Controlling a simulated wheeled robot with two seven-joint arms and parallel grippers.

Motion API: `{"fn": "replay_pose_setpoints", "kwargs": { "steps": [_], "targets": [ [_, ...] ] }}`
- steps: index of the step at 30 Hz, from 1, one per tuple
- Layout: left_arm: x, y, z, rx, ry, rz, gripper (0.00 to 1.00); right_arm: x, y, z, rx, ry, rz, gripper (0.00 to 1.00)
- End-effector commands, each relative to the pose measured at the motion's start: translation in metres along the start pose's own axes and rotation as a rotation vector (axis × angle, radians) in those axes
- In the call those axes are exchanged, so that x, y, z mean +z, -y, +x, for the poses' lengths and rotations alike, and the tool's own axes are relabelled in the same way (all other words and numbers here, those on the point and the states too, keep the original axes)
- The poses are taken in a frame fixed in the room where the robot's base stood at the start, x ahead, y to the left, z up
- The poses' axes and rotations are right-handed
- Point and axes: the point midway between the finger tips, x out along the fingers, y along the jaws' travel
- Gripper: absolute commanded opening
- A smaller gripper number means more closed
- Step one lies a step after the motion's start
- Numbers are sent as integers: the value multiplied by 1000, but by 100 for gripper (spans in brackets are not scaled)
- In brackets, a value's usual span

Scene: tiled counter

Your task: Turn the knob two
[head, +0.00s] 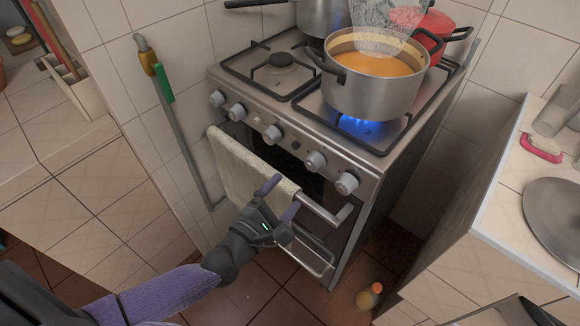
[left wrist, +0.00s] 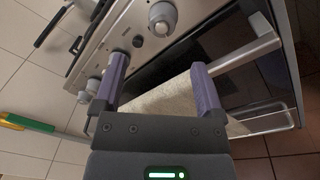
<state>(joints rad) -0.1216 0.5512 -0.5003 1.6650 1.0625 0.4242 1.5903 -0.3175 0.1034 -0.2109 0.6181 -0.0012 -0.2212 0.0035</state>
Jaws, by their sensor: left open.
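The stove's front panel (head: 292,146) carries a row of several grey round knobs. The second knob from the left (head: 237,112) sits close to the leftmost knob (head: 216,98). No numbers on the knobs are legible. My left gripper (head: 284,196) is open and empty, in front of the oven door and below the panel, apart from the knobs. In the left wrist view, its two purple fingers (left wrist: 159,66) are spread, with a knob (left wrist: 162,17) above and between them. Another knob (left wrist: 88,90) shows left of the left finger. My right gripper is out of view.
A cream towel (head: 250,163) hangs on the oven door handle (head: 328,213), just behind my left gripper. A steel pot with orange soup (head: 375,92) stands over a lit blue flame (head: 358,124). A counter with a metal lid (head: 556,215) stands at the right.

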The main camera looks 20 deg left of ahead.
Motion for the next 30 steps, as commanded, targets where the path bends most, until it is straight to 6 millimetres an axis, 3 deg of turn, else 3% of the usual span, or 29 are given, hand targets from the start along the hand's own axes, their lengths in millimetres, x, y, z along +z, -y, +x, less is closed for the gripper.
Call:
{"fn": "replay_pose_setpoints", "kwargs": {
  "steps": [6,10,15,22,30],
  "targets": [
    [-2,2,54,2,-1,3,90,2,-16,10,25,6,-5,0],
    [-2,2,76,-1,-1,4,90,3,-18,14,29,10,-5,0],
    [-1,2,88,-4,-2,6,90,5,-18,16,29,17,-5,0],
    [-1,2,89,-4,-2,7,90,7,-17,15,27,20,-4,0],
    [-1,2,88,-4,-2,8,35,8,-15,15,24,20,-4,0]
  ]
}}
